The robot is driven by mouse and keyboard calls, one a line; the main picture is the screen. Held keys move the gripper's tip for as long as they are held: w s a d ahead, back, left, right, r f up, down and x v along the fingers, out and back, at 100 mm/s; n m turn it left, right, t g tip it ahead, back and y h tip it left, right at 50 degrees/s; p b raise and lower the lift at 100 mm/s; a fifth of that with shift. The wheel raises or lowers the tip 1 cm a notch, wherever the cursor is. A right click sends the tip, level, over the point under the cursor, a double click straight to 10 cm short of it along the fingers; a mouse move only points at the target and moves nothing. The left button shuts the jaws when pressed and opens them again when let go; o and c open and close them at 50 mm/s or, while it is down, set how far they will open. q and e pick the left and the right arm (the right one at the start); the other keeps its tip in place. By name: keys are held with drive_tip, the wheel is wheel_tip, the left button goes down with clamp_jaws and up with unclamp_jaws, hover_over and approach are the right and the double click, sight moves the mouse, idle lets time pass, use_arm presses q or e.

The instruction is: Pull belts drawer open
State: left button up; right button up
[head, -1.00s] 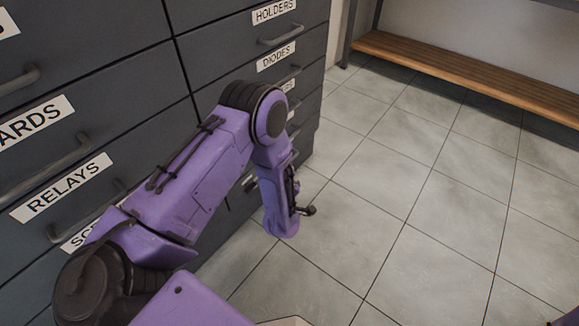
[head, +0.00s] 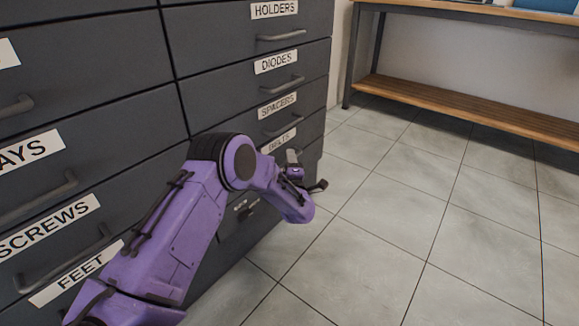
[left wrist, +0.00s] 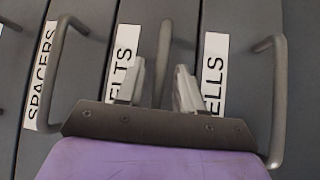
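The belts drawer is in the dark grey cabinet; its white label (head: 279,141) is partly hidden behind my left arm in the head view. In the left wrist view the label (left wrist: 122,62) reads "ELTS", its first letter covered. The belts drawer's bar handle (left wrist: 163,62) shows between the two fingers of my left gripper (left wrist: 160,85). The fingers are apart, one on each side of the handle; I cannot tell whether they touch it. In the head view my left gripper (head: 304,178) is low by the cabinet's right end. My right gripper is out of view.
The spacers drawer handle (left wrist: 60,65) and the handle of a drawer labelled "ELLS" (left wrist: 277,100) flank the belts handle. A bench with a wooden lower shelf (head: 450,108) stands at the back right. The tiled floor (head: 430,220) is clear.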

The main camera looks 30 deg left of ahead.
use_arm(q)
drive_tip(key=shift+w+a+r, duration=0.1)
drive_tip(key=shift+w+a, duration=0.05)
drive_tip(key=shift+w, duration=0.05)
clamp_jaws()
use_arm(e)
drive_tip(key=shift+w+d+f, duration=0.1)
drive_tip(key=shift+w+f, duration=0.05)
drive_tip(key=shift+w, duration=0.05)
